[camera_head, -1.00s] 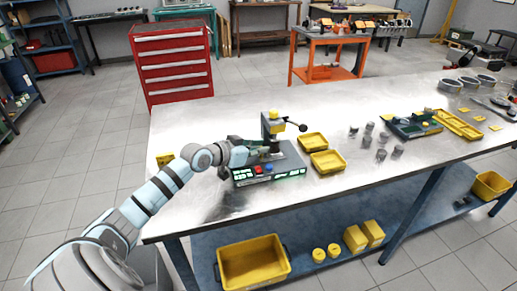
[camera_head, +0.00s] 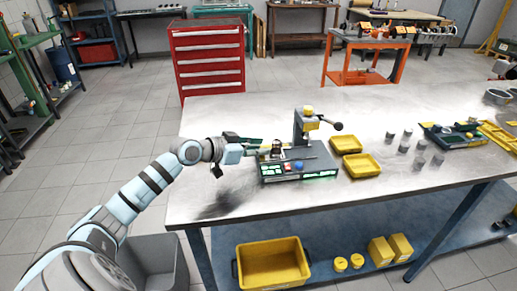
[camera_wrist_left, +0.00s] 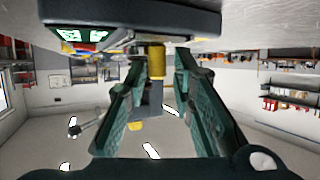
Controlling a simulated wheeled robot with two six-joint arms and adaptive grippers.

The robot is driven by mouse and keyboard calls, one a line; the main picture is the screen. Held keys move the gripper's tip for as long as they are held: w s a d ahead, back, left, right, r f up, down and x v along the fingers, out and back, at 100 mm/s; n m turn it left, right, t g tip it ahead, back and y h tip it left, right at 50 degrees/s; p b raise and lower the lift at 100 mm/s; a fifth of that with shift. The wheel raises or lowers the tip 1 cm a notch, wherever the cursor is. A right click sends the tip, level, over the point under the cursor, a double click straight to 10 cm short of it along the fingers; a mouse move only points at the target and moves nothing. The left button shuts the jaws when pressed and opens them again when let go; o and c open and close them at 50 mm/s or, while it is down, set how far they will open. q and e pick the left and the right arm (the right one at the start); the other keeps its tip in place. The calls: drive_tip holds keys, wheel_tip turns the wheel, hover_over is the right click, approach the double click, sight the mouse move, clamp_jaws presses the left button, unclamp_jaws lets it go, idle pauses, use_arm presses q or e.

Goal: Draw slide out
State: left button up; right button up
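The bench press (camera_head: 297,176) has a dark base with green displays and red and blue buttons. Its grey and yellow column (camera_head: 301,128) carries a lever. A slide holding a silvery part (camera_head: 278,149) sits left of the column, out from under the ram. A yellow post (camera_head: 262,151), apparently its handle, is at its left end. My left gripper (camera_head: 254,150) is at the press's left side. In the wrist view the left gripper (camera_wrist_left: 160,68) has its fingers either side of the yellow post (camera_wrist_left: 157,62), with a narrow gap at each side. My right gripper is out of view.
Two yellow trays (camera_head: 361,165) stand right of the press, with several grey cylinders (camera_head: 419,145) beyond. The workbench (camera_head: 235,118) is clear behind and left of the press. A yellow crate (camera_head: 272,262) is on the lower shelf.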

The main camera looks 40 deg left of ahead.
use_arm(q)
drive_tip(key=shift+o, duration=0.4)
drive_tip(key=shift+s, duration=0.1)
drive_tip(key=shift+r, duration=0.45)
wheel_tip(320, 180, up, 9)
drive_tip(key=shift+r, duration=0.15)
